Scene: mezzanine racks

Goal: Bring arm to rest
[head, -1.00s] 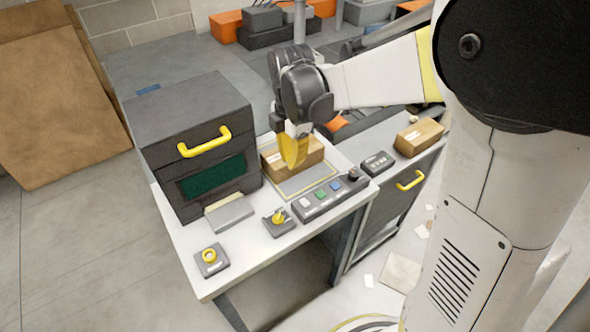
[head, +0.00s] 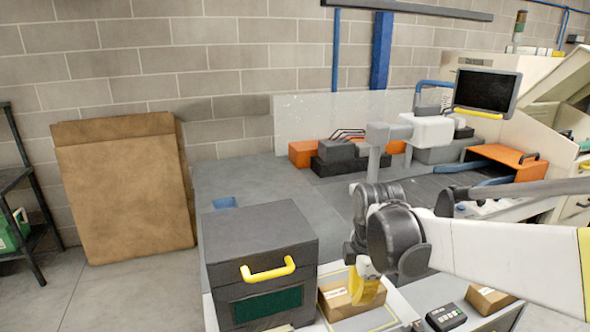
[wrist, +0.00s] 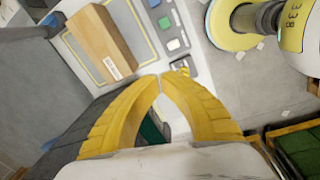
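My arm reaches in from the right in the head view and bends down to my gripper (head: 366,292) over the white table. Its yellow fingers overlap the cardboard box (head: 335,303) in that view. In the wrist view my gripper (wrist: 160,76) has its two fingertips together, with nothing seen between them. The cardboard box (wrist: 101,43) lies apart from the fingertips, up and to the left, on the yellow-edged mat.
A dark cabinet with a yellow handle (head: 262,262) stands left of my gripper. A small dark device (head: 445,317) and another cardboard box (head: 489,299) are to the right. A large brown panel (head: 125,190) leans on the wall. Black and orange cases stand behind.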

